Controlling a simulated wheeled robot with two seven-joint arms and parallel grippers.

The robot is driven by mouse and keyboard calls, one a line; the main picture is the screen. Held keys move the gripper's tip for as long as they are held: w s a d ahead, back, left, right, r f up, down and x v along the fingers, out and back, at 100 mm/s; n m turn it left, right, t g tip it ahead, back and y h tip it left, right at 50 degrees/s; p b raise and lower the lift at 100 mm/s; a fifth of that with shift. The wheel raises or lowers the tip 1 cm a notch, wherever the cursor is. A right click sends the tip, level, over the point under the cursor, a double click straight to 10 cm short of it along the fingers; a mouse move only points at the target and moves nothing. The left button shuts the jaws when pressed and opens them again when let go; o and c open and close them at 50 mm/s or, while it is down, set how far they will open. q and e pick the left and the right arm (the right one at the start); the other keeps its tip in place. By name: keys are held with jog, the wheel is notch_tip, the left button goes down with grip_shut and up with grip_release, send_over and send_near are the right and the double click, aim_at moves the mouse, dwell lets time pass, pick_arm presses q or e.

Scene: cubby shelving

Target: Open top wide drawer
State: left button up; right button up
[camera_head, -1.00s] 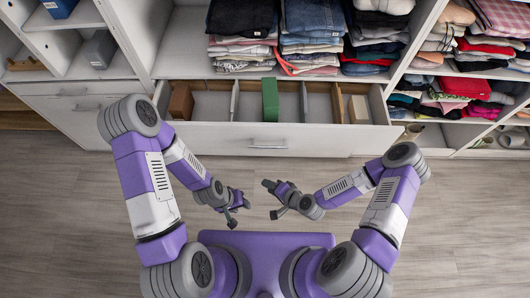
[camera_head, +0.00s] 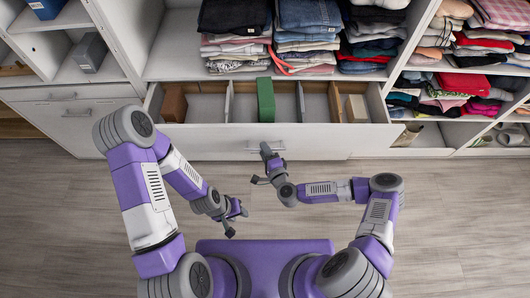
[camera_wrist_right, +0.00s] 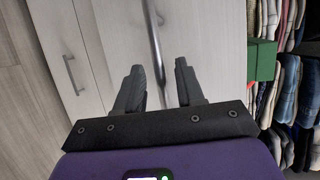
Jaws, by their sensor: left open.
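The top wide drawer (camera_head: 310,140) stands pulled out below the folded clothes, with its inside visible from above. Its bar handle (camera_head: 252,149) is at the middle of the front, and it also shows in the right wrist view (camera_wrist_right: 154,40). My right gripper (camera_head: 262,166) is just in front of this handle. In the right wrist view its two fingers (camera_wrist_right: 157,85) are apart and empty, with the handle beyond the gap. My left gripper (camera_head: 236,218) is open and empty, lower and nearer my base, away from the drawer.
The drawer holds a green box (camera_head: 265,100), brown boxes (camera_head: 174,104) and dividers. A lower drawer handle (camera_wrist_right: 72,75) shows in the right wrist view. Clothes stacks (camera_head: 305,35) sit above. A closed cabinet (camera_head: 70,122) is at left. The floor (camera_head: 440,220) is clear.

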jog(key=shift+c, duration=0.2)
grip_shut()
jog(key=shift+s, duration=0.1)
